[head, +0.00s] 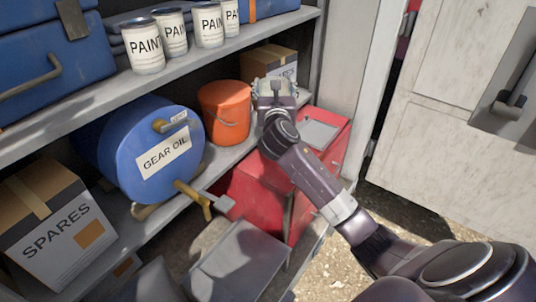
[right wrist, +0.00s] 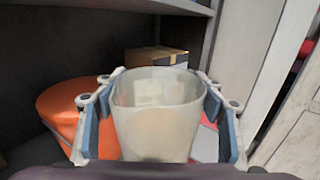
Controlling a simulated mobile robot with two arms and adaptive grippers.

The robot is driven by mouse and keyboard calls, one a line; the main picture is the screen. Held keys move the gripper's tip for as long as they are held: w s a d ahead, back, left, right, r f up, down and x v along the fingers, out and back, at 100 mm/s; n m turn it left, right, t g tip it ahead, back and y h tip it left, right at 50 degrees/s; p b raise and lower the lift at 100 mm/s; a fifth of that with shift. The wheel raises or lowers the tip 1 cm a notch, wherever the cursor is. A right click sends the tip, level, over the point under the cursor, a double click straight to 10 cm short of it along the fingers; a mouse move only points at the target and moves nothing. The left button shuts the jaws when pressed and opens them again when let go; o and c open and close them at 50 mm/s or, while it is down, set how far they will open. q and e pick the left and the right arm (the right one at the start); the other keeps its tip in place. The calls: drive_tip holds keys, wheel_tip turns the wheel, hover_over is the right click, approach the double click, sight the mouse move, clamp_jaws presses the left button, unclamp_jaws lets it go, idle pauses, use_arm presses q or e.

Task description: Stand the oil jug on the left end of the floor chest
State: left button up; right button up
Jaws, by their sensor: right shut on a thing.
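A pale, translucent open-topped vessel, which looks like the oil jug (right wrist: 157,118), stands between the blue finger pads of my right gripper in the right wrist view. My right gripper (head: 276,88) is shut on it, at the right end of the shelf in the head view. In the head view the gripper hides most of the jug. A red chest (head: 262,182) with a grey panel on top stands below and right of the gripper. A grey box (head: 240,262) sits low in front of it. I cannot tell for certain which is the floor chest. My left gripper is not in view.
An orange bucket (head: 225,112) stands left of the gripper, with a cardboard box (head: 262,62) behind. A blue gear oil drum (head: 150,150) with a protruding tap and a spares box (head: 50,225) are further left. Paint cans (head: 146,47) line the upper shelf.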

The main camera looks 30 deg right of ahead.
drive_tip(key=f, duration=0.3)
drive_tip(key=s+f, duration=0.1)
drive_tip(key=f, duration=0.2)
drive_tip(key=shift+s, duration=0.2)
wheel_tip(320, 180, down, 13)
drive_tip(key=b, duration=0.2)
drive_tip(key=shift+w+r+b, duration=0.15)
drive_tip(key=shift+w+b, duration=0.15)
drive_tip(key=shift+b, duration=0.1)
drive_tip(key=o, duration=2.1)
drive_tip(key=shift+f, duration=0.2)
drive_tip(key=shift+s, duration=0.1)
